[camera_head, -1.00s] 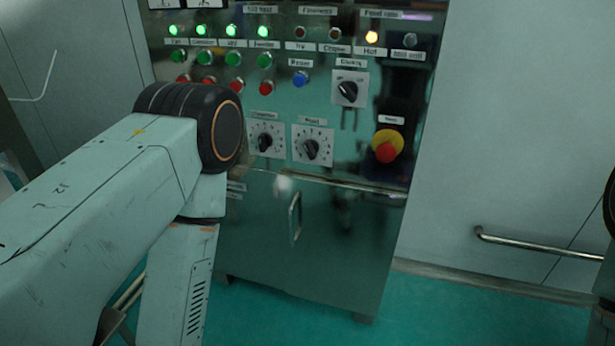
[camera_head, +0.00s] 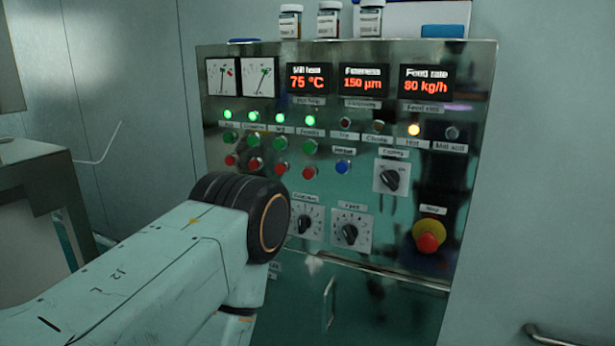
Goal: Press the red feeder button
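The control cabinet (camera_head: 390,290) stands ahead with a row of red buttons below a row of green ones. The rightmost red button (camera_head: 309,173) is in the column whose small label looks like "Feeder", below a green button (camera_head: 309,147) and a lit green lamp (camera_head: 314,121). No gripper touches it. My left arm crosses the lower left, its dark round joint lying below and left of this button. Both my grippers are out of view.
Displays read 75 °C, 150 µm and 80 kg/h. Jars (camera_head: 329,20) stand on top. A grey table (camera_head: 35,160) is at left; a wall rail (camera_head: 560,338) is lower right.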

